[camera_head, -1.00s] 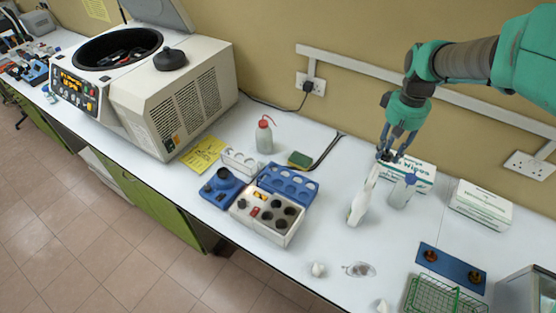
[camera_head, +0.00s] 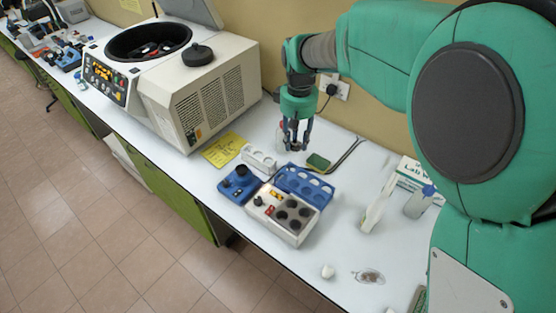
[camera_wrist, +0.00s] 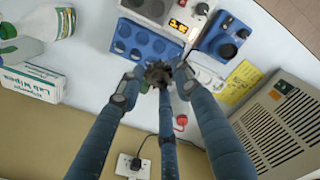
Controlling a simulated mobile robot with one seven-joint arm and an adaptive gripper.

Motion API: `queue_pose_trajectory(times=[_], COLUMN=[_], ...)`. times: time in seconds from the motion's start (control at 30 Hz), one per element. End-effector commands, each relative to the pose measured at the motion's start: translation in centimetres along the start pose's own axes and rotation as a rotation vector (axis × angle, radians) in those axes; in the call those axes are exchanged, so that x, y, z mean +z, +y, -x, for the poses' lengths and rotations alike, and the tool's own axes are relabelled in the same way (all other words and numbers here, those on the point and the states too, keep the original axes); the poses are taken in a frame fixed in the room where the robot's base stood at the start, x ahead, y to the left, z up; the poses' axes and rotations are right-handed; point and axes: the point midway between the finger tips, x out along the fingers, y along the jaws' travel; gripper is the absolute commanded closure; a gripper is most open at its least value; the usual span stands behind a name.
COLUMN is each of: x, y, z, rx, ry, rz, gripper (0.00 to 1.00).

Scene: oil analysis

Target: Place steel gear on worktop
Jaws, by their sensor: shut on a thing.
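My gripper (camera_head: 296,147) hangs above the back of the white worktop (camera_head: 345,200), behind the blue rack with round holes (camera_head: 303,184). In the wrist view its fingers (camera_wrist: 157,75) are shut on a small dark steel gear (camera_wrist: 158,73). The gear is held clear of the worktop and appears in front of the blue rack's edge.
A grey box with dark wells (camera_head: 282,216), a blue device (camera_head: 239,184), a white rack (camera_head: 259,158) and a sponge (camera_head: 318,162) stand nearby. A large centrifuge (camera_head: 220,105) is left. A spray bottle (camera_head: 374,210) stands right. Worktop between rack and spray bottle is clear.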

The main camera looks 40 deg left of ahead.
Motion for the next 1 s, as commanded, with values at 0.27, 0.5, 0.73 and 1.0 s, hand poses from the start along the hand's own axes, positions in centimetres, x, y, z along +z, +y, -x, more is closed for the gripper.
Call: queue_pose_trajectory(times=[0.27,0.5,0.73,1.0], x=[-4.9,-7.9,-9.4,-10.1], y=[-9.3,-17.5,-23.6,-27.4], z=[-0.2,-0.5,-0.8,-2.5], rx=[0.000,0.001,0.001,0.000], ry=[0.000,0.002,0.002,-0.002], rz=[0.135,0.245,0.323,0.371], gripper=[0.97,0.97,0.97,0.97])
